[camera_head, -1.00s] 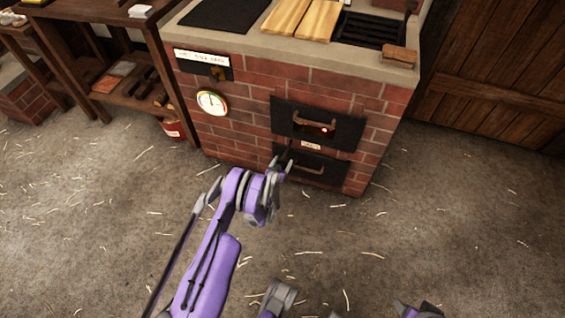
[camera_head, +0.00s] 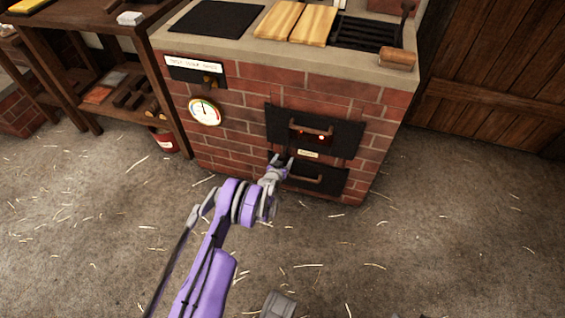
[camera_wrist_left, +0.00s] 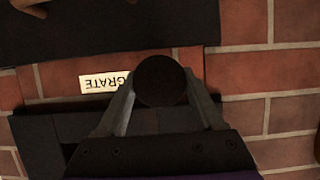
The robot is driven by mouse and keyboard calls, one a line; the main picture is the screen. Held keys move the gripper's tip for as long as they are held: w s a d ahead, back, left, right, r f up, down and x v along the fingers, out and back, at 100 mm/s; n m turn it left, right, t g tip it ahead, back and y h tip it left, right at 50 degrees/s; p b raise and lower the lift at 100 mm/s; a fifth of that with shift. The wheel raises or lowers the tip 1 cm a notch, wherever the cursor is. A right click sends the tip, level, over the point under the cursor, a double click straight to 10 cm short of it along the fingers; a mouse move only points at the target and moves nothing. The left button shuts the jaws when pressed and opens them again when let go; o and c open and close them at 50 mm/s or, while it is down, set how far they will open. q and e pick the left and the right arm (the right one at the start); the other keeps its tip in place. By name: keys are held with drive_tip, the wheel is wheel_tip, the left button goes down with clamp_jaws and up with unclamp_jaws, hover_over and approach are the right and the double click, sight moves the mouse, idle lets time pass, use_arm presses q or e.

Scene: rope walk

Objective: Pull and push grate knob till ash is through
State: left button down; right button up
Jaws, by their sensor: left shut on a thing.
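The brick stove's grate knob (camera_wrist_left: 160,80) is round and dark. In the left wrist view it sits between the two grey fingers of my left gripper (camera_head: 282,164), which are shut on it. A white label reading GRATE (camera_wrist_left: 104,82) is just beside the knob; it also shows in the head view (camera_head: 309,153). In the head view the gripper reaches the stove front left of the label, between the upper door (camera_head: 345,135) and lower door (camera_head: 335,183). The knob's rod is mostly hidden, and no ash can be made out.
The upper door's handle (camera_head: 311,127) and the lower door's handle (camera_head: 305,178) stick out near my gripper. A gauge (camera_head: 205,111) is on the brick to the left. A wooden shelf (camera_head: 120,100) stands further left. The straw-strewn floor (camera_head: 430,240) in front is open.

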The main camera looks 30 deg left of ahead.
use_arm(q)
drive_tip(key=shift+c, duration=0.2)
unclamp_jaws()
drive_tip(key=shift+r, duration=0.15)
drive_tip(key=p+v, duration=0.2)
drive_tip(key=v, duration=0.8)
drive_tip(key=shift+s, duration=0.4)
drive_tip(key=shift+d, duration=0.1)
